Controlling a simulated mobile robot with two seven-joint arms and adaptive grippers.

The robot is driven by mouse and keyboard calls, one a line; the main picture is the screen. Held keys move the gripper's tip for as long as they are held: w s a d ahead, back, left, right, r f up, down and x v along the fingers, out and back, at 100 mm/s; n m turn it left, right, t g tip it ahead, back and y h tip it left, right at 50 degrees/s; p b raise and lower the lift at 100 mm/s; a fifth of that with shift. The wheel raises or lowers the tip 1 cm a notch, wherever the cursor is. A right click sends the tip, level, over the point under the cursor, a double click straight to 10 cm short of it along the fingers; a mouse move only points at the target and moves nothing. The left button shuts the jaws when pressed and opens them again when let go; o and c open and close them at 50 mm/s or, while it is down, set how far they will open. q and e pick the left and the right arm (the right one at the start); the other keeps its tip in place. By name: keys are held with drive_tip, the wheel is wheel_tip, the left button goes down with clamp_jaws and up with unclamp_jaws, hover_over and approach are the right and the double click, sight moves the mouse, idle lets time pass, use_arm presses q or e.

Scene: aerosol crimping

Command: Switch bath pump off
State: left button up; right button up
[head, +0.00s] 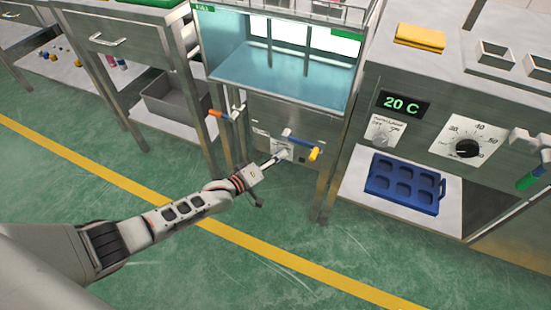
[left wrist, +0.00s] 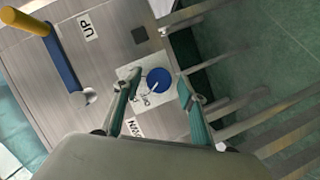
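The pump switch is a round blue knob (left wrist: 159,80) with a white pointer, on a white labelled plate (left wrist: 133,74) on a steel panel. In the head view the plate (head: 284,148) sits low on the front of the water bath (head: 285,82). My left gripper (left wrist: 157,98) is open, one finger on each side of the knob in the wrist view. Whether either finger touches it cannot be told. In the head view my left gripper (head: 271,163) is at the plate and covers part of it. The plate's small lettering is unreadable. My right gripper is not in view.
A blue lever with a yellow grip (head: 314,154) juts out just right of the plate. An orange-gripped handle (head: 216,113) is to the left. The right-hand cabinet has a 20 C display (head: 404,103) and a black dial (head: 467,148). The green floor (head: 230,275) is clear.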

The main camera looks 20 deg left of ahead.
use_arm(q)
drive_tip(key=v, duration=1.2)
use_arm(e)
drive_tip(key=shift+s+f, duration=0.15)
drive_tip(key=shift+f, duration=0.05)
use_arm(q)
drive_tip(key=shift+w, duration=0.1)
idle(0.3)
